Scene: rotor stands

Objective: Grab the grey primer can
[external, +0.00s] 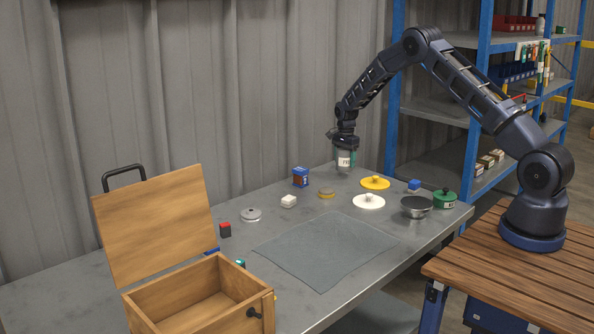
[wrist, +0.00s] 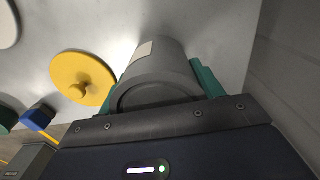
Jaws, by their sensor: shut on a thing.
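The grey primer can (external: 343,161) is near the back edge of the metal table, under my arm's end. It has a pale label on its side. In the wrist view the can (wrist: 155,75) fills the middle, between two green finger pads. My gripper (external: 346,156) points down and is shut on the can; it also shows in the wrist view (wrist: 160,80). The can looks upright. I cannot tell whether its base touches the table.
A yellow lidded disc (external: 375,183) is close to the right of the can. A white disc (external: 368,202), blue tin (external: 300,177), metal bowl (external: 416,207) and green container (external: 445,199) stand around. An open wooden box (external: 190,300) is front left. A grey mat (external: 325,250) is bare.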

